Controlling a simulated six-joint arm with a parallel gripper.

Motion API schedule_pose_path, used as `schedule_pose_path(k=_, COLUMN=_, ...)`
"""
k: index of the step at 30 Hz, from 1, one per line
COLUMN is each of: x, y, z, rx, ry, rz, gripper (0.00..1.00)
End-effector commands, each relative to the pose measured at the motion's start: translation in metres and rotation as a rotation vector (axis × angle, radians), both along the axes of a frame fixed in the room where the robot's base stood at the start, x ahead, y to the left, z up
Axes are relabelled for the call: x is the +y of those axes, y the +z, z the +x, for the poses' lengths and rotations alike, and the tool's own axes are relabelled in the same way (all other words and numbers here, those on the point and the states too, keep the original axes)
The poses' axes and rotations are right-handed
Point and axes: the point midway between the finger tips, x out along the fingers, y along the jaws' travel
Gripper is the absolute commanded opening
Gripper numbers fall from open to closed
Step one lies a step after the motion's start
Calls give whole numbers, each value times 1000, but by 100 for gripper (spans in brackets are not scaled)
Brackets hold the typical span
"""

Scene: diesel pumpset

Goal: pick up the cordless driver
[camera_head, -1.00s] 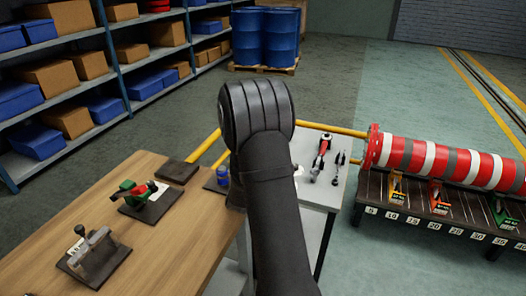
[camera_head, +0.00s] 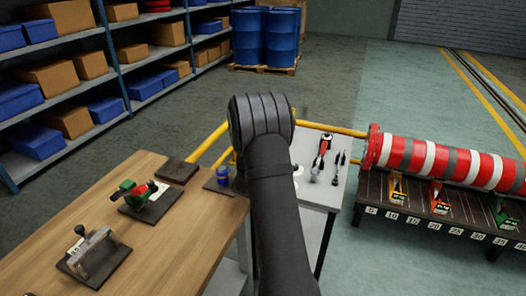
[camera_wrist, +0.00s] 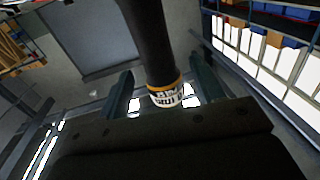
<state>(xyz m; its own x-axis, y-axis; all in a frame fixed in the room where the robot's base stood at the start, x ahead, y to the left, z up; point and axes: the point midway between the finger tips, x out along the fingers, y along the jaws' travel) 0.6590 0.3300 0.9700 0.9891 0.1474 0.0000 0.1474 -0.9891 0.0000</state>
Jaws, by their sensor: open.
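A red, black and pale tool (camera_head: 322,152), which looks like the cordless driver, lies on the light grey table (camera_head: 311,191) right of my arm in the head view. It is small there, and I cannot be sure of its type. My gripper is hidden in the head view behind my dark arm. In the wrist view the two dark teal fingers of my gripper (camera_wrist: 163,92) stand apart. A dark cylinder with an orange band and a white label shows between them; I cannot tell whether it is part of me. No driver is recognisable in the wrist view.
Slim dark tools (camera_head: 339,163) lie beside the red tool. A wooden bench (camera_head: 185,240) at left holds a green and red device (camera_head: 138,194) and a grey clamp-like fixture (camera_head: 94,250). A blue jar (camera_head: 222,175) stands near my arm. A red-and-white striped cylinder (camera_head: 450,160) is at right.

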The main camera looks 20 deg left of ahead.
Motion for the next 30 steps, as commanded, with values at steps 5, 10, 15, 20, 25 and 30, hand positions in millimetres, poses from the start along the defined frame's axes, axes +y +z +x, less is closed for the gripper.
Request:
schedule_pose_path(k=5, x=1, y=-1, z=12, rx=0, ry=-1, rz=0, gripper=61)
schedule_pose_path(k=10, x=4, y=0, z=33, rx=-2, ry=-1, rz=1, gripper=61)
schedule_pose_path(k=15, x=6, y=-1, z=55, rx=1, ry=0, rz=-1, gripper=61)
schedule_pose_path(k=20, x=8, y=-1, z=62, rx=1, ry=1, rz=-1, gripper=61)
schedule_pose_path(k=25, x=8, y=-1, z=62, rx=2, ry=1, rz=-1, gripper=61)
schedule_pose_path(k=30, x=8, y=-1, z=62, rx=1, ry=1, rz=-1, gripper=28)
